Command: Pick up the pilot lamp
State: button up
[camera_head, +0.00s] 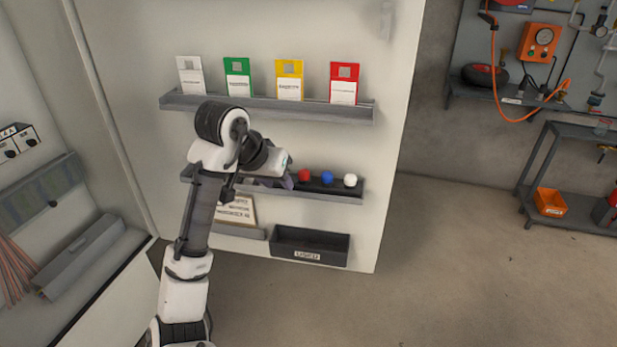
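Three small round pieces sit in a row on the middle shelf (340,193): a red one (304,176), a blue one (327,178) and a white one (350,180). They look like lamp caps, but I cannot tell which one is the pilot lamp. My gripper (287,181) is at this shelf, just left of the red piece. My wrist covers the left part of the shelf, and anything there is hidden. The fingers are small and dark, so their opening and any hold are unclear.
An upper shelf (225,106) holds white, green (238,78), yellow and red cards above my gripper. Below are a dark bin marked USED (311,245) and a framed sign (238,211). A grey rack (560,165) stands at right. The floor between is clear.

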aim_at(302, 171)
jog(key=w+d, duration=0.1)
jog(key=w, duration=0.1)
jog(key=w+d+p, duration=0.1)
jog(key=w+d, duration=0.2)
jog(key=w, duration=0.1)
jog(key=shift+w+d+r, duration=0.1)
jog(key=shift+d, duration=0.1)
jog(key=x, duration=0.2)
jog(key=shift+f, duration=0.25)
jog(key=shift+w+d+f, duration=0.15)
jog(key=shift+w+f, duration=0.05)
jog(key=shift+f, duration=0.1)
grip_shut()
